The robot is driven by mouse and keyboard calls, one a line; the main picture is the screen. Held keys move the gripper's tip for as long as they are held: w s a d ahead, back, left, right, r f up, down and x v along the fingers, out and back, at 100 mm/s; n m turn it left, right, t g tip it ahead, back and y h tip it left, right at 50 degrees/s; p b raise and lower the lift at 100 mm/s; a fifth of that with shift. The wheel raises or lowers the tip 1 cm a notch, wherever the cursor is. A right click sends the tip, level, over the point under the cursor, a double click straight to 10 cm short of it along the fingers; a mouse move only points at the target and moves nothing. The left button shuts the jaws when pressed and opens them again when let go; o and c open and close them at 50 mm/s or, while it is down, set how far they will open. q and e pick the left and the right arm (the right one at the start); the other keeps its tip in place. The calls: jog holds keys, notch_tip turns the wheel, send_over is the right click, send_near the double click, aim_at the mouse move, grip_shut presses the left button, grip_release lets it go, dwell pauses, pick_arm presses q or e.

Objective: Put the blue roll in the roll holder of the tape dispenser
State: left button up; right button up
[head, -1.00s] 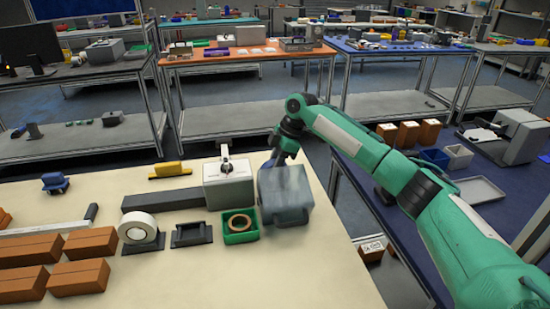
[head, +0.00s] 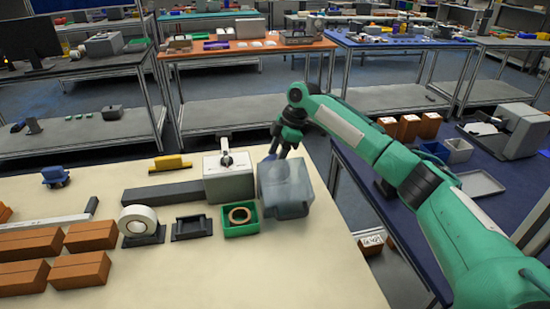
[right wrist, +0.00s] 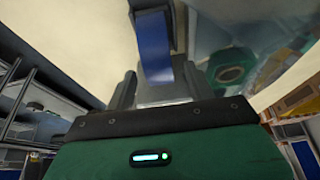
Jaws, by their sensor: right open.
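My right gripper (head: 273,152) reaches down behind a translucent grey box, which partly hides its tips. In the right wrist view the gripper (right wrist: 158,74) has its fingers apart, with a blue band (right wrist: 154,45), probably the blue roll seen edge-on, between and beyond them. I cannot tell whether it touches a finger. A dark grey part borders the band at the top. In the head view a white roll (head: 138,219) stands upright on a dark base, with an empty dark holder (head: 191,227) beside it. I cannot tell which piece is the tape dispenser. My left gripper is out of view.
The translucent box (head: 288,190) stands beside a green tray (head: 242,231) with a brown ring. A grey-white machine (head: 229,180) stands behind the tray. Brown boxes (head: 80,270) fill the table's left. The cream tabletop (head: 250,275) is clear in front.

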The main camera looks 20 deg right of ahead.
jog(key=v, duration=1.2)
jog(key=shift+r+b, duration=0.2)
jog(key=shift+b, duration=0.2)
jog(key=shift+s+d, duration=0.1)
dwell(0.5)
